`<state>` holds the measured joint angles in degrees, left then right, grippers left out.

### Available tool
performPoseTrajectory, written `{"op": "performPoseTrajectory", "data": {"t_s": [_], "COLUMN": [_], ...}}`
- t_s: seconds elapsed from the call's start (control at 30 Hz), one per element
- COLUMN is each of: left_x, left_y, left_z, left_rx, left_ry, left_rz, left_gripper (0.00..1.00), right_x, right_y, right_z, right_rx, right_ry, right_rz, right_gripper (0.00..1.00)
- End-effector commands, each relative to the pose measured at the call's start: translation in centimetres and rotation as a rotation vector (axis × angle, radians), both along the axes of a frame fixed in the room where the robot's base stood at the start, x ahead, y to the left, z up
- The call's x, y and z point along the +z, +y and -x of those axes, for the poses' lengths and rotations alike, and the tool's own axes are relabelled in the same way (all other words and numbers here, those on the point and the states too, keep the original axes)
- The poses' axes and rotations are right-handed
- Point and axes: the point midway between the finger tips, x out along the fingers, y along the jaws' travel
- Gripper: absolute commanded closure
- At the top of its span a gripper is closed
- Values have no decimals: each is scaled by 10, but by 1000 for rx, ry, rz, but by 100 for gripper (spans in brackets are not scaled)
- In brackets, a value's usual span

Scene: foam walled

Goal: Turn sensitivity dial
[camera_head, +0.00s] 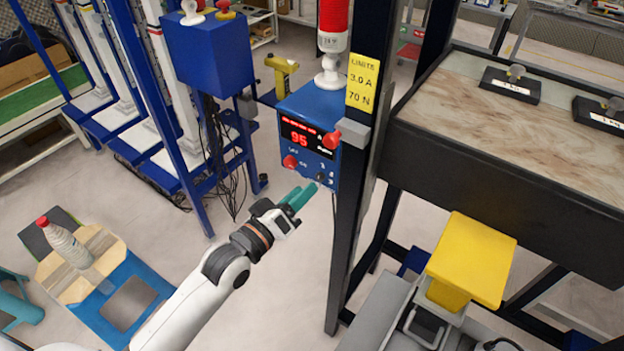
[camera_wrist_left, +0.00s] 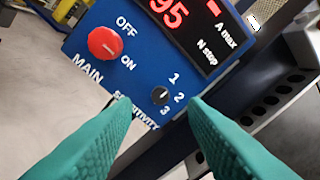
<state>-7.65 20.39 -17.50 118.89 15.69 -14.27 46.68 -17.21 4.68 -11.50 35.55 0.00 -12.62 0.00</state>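The sensitivity dial (camera_wrist_left: 160,95) is a small black knob with a light pointer mark, ringed by the numbers 1, 2 and 3. It sits low on the blue control box (camera_head: 308,128), which is fixed beside a dark post. My left gripper (camera_head: 296,198) has teal fingers and points at the lower part of the box. In the left wrist view its fingers (camera_wrist_left: 158,110) are spread apart with nothing between them, and the dial shows beyond the gap. The fingers look apart from the dial. My right gripper is not in view.
A red MAIN switch (camera_wrist_left: 104,43) with OFF and ON labels sits beside the dial. The red display (camera_head: 299,136) reads 95. A dark post (camera_head: 350,215) stands right of the box. A yellow block (camera_head: 471,258) and a workbench (camera_head: 500,175) lie further right.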

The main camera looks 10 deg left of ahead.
Motion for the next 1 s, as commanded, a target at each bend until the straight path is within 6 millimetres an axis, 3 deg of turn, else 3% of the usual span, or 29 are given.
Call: {"op": "performPoseTrajectory", "data": {"t_s": [0.1, 0.3, 0.63, 0.87, 1.0], "left_x": [2, 1, 0, 0, 0], "left_y": [-9, -16, -18, -18, -18], "left_z": [-19, -35, -38, -38, -38], "left_rx": [0, 1, 0, 1, 1], "left_ry": [-1, -1, 0, 0, -1], "left_rz": [1, -1, -1, -2, -3], "left_gripper": [60, 60, 60, 98, 100], "right_x": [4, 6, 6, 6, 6], "right_y": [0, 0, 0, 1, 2], "right_z": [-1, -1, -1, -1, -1], "right_rx": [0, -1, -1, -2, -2], "right_ry": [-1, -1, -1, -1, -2], "right_rz": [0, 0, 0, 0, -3], "right_gripper": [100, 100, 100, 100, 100]}}
